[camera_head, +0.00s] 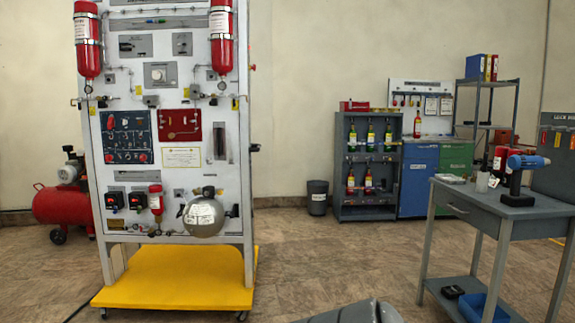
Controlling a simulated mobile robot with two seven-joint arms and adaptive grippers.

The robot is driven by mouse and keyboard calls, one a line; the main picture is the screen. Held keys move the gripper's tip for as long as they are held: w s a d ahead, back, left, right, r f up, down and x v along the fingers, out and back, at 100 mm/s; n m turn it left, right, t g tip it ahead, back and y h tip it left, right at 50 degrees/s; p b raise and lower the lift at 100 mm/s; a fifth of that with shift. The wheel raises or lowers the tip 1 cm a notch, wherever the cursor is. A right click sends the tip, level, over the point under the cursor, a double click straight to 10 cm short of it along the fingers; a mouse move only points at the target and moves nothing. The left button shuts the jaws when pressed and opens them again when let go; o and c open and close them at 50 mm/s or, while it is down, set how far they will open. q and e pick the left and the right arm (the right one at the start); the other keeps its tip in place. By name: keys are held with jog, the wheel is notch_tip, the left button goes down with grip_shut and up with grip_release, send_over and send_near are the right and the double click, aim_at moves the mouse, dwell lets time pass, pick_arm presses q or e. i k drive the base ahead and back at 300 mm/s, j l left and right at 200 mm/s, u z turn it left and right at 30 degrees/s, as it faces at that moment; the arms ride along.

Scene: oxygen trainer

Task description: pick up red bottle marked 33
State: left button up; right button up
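No number 33 is legible on any bottle at this size. Two large red cylinders with white labels hang at the top of the trainer panel, the left cylinder (88,55) and the right cylinder (221,50). A small red bottle (156,200) is mounted low on the panel. A red bottle (417,126) stands on the blue cabinet at the back. A red container (501,158) stands on the grey table, partly hidden by a drill. Neither gripper can be made out; only a grey rounded part, seemingly mine, shows at the bottom edge.
The trainer panel (190,245) stands on a yellow wheeled base (180,280). A grey table (490,200) with a blue drill (520,170) is at right. A shelf (342,170) holds several bottles. A red compressor (62,203) is at left. The middle floor is clear.

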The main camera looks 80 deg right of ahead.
aim_at(418, 121)
jog(key=z, duration=3.2)
